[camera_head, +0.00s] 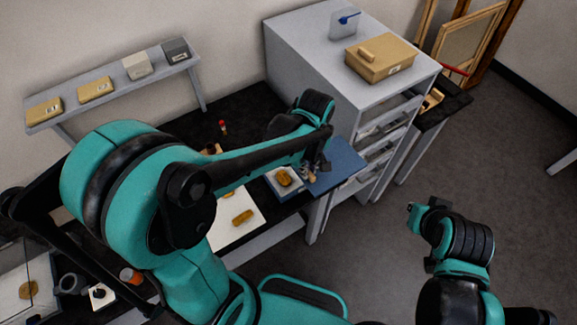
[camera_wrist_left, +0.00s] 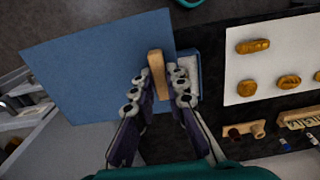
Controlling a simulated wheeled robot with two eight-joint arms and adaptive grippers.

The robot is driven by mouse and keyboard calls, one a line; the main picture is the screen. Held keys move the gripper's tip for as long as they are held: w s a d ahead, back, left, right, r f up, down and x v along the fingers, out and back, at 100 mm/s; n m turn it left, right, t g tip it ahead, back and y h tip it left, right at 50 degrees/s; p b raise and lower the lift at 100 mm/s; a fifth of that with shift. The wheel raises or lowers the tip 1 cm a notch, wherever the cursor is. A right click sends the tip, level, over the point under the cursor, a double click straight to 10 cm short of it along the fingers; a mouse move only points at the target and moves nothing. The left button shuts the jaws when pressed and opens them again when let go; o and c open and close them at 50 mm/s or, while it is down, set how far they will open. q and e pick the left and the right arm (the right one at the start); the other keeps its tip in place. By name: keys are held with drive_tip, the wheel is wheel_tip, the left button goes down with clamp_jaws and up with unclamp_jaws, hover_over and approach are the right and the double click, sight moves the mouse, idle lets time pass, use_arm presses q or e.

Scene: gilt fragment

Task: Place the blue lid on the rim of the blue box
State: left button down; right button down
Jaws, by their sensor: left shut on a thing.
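The blue lid (camera_head: 342,168) is a flat panel with a wooden handle (camera_wrist_left: 157,72). My left gripper (camera_head: 311,172) is shut on that handle, and the lid (camera_wrist_left: 95,65) spreads to the left in the left wrist view. The blue box (camera_head: 271,178) stands on the black table with a gold fragment (camera_head: 284,177) inside it. The lid is beside the box, to its right in the head view, and seems to be above it. In the wrist view the lid hides most of the box (camera_wrist_left: 194,62). My right gripper (camera_head: 415,208) hangs over the floor, away from the table.
A white sheet (camera_head: 250,228) with gold pieces lies left of the box. A grey drawer cabinet (camera_head: 310,60) with a tan box (camera_head: 380,60) on top stands behind the lid. A wall shelf (camera_head: 112,88) holds several small boxes.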

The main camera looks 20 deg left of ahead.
use_arm(q)
drive_tip(key=a+f+b, duration=0.1)
drive_tip(key=a+f, duration=0.2)
drive_tip(key=a+f+b, duration=0.1)
drive_tip(key=a+f, duration=0.3)
drive_tip(key=w+a+f+b, duration=0.1)
drive_tip(key=a+f, duration=0.3)
drive_tip(key=shift+w, duration=0.1)
drive_tip(key=shift+r, duration=0.15)
drive_tip(key=c, duration=1.5)
unclamp_jaws()
drive_tip(key=shift+c, duration=0.2)
